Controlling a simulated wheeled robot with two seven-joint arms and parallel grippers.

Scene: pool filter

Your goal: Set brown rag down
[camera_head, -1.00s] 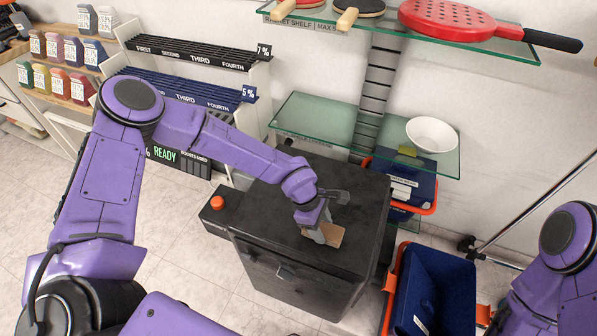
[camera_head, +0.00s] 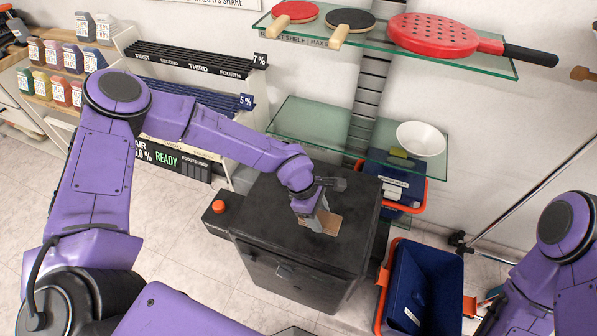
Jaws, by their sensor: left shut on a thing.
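The brown rag (camera_head: 325,223) is a small tan-brown flat piece at the top of the black cabinet (camera_head: 262,222). My left gripper (camera_head: 313,222) points down over the cabinet top and is shut on the rag. The fingers hide part of the rag, and I cannot tell whether it touches the cabinet top. My right arm shows at the right edge, but its gripper is out of view.
A red button box (camera_head: 219,208) stands left of the cabinet. A blue bin (camera_head: 425,285) with an orange frame is at its right. Glass shelves behind hold a white bowl (camera_head: 421,139) and paddles (camera_head: 432,36). The cabinet top around the rag is clear.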

